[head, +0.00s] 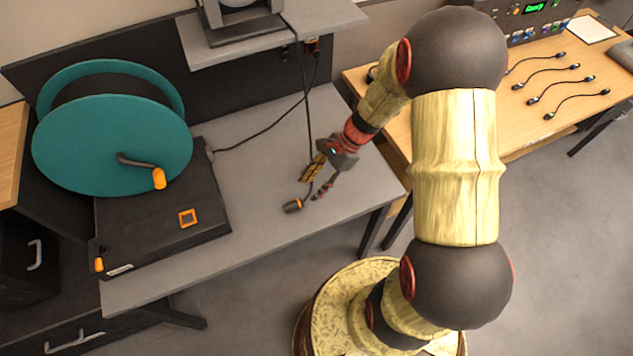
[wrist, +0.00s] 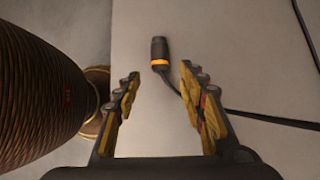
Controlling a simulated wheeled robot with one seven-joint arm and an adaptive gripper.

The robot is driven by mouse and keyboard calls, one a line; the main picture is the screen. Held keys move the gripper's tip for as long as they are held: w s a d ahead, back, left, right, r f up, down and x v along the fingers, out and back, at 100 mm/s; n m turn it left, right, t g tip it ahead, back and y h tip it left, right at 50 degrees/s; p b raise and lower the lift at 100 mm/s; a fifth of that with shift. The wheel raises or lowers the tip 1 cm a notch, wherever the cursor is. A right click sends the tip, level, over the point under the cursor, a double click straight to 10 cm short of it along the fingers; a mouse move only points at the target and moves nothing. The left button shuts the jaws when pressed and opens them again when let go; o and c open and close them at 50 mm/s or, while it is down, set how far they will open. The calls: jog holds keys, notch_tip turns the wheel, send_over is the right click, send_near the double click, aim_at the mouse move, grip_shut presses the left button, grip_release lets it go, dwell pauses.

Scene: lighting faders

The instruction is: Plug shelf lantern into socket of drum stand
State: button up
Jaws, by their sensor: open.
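The lantern's plug (head: 292,206), dark with an orange band, lies on the grey table; it also shows in the wrist view (wrist: 159,50) just beyond my fingertips. Its thin black cable runs back under the right finger. My gripper (head: 314,187) is open and empty, with its fingers pointing at the plug and apart from it. The fingers also show in the wrist view (wrist: 161,76). The shelf lantern (head: 236,22) stands on the raised shelf, partly cut off. The drum stand (head: 160,222) has an orange-framed square socket (head: 188,218) on its top.
A teal drum (head: 110,145) with an orange-handled crank sits on the stand. Another black cable (head: 265,130) runs from the stand towards the shelf's edge. The grey table (head: 255,235) is clear between plug and stand. Several short cables (head: 560,75) lie on the wooden table.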

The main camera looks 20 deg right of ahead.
aim_at(300, 201)
jog(key=shift+b+x, duration=1.85)
jog(key=shift+x, duration=1.8)
jog(key=shift+c, duration=1.3)
jog(key=c, duration=0.7)
grip_shut()
jog(key=shift+r, duration=0.15)
jog(key=shift+r+p, duration=2.3)
jog(key=shift+r, duration=0.2)
jog(key=shift+f, duration=0.1)
